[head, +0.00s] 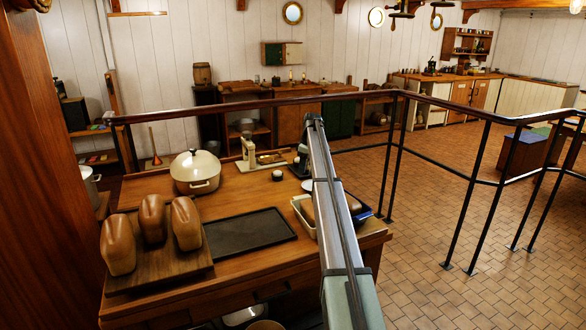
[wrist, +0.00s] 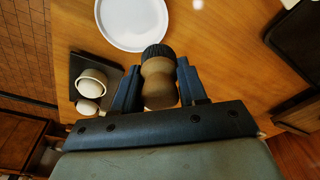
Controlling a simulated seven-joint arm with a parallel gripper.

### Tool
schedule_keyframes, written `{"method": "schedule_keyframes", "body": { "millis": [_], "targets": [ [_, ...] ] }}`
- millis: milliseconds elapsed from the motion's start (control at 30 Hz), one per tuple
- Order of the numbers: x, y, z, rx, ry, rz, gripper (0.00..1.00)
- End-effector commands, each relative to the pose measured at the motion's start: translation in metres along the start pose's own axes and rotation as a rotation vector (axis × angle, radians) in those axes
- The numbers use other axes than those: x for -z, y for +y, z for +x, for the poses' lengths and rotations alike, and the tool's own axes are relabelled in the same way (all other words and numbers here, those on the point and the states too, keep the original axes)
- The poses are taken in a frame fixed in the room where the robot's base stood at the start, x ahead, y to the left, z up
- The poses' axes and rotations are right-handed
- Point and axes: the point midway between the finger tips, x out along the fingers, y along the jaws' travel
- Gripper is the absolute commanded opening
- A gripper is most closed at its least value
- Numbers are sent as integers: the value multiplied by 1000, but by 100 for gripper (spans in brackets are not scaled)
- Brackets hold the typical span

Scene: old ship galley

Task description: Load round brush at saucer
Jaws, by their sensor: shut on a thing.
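The round brush (wrist: 158,76) has a light brown waisted body and a dark ribbed end. In the wrist view it sits between the two dark fingers of my gripper (wrist: 158,84), which is shut on it. The dark end points toward the white saucer (wrist: 130,22), which lies on the wooden table top just beyond the brush. The brush overlaps the saucer's near rim in the picture; I cannot tell the height between them. The saucer looks empty where it shows. In the head view my arm hides the gripper and the brush.
A dark stand with a pale cup (wrist: 91,83) is left of my gripper. The head view shows a lidded cream pot (head: 196,174), a board (head: 165,268) with loaves, a flat black tray (head: 247,232) and a railing (head: 250,102) behind the counter.

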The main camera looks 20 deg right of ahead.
Motion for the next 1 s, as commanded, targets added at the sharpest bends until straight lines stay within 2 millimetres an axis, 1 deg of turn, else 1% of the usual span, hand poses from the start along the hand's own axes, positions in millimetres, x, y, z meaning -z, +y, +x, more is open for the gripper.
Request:
{"method": "schedule_keyframes", "body": {
  "millis": [33,100,233,367,567,1000],
  "targets": [
    [-6,12,0,0,0,2,18],
    [-14,22,0,0,0,2,18],
    [-24,32,1,-1,1,0,18],
    [-26,34,3,-1,1,-1,18],
    [-28,33,13,-1,1,-1,18],
    [-33,33,50,-1,1,0,18]
  ]
}}
